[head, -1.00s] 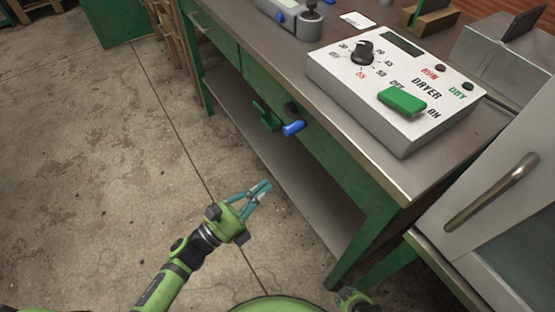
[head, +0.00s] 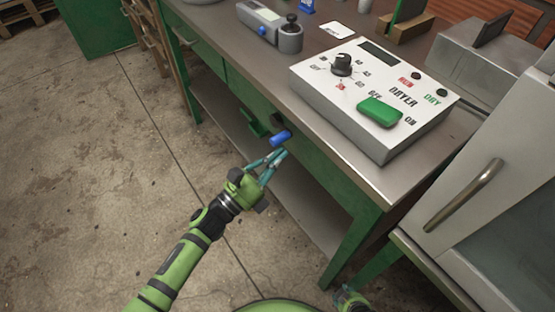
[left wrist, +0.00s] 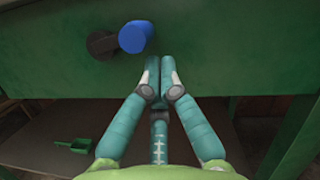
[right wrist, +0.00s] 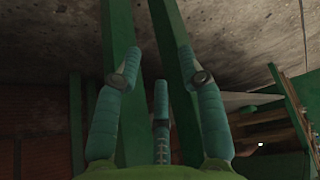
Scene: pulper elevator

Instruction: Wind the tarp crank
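The crank has a blue handle (head: 281,138) and a dark hub (head: 277,120) on the green front of the workbench. In the left wrist view, the blue handle (left wrist: 135,37) is just above and left of my fingertips, with the dark hub (left wrist: 102,44) to its left. My left gripper (head: 275,159) is just below the handle, its fingertips close together with nothing visible between them. It appears apart from the handle. My right gripper (right wrist: 158,65) is open and empty, low beside a green leg; only part of it shows at the head view's bottom edge.
A dryer control box (head: 372,98) with a green switch stands on the workbench (head: 400,190). A grey cabinet with a metal handle (head: 465,195) is at the right. A small green scoop-like object (left wrist: 73,145) lies below the crank.

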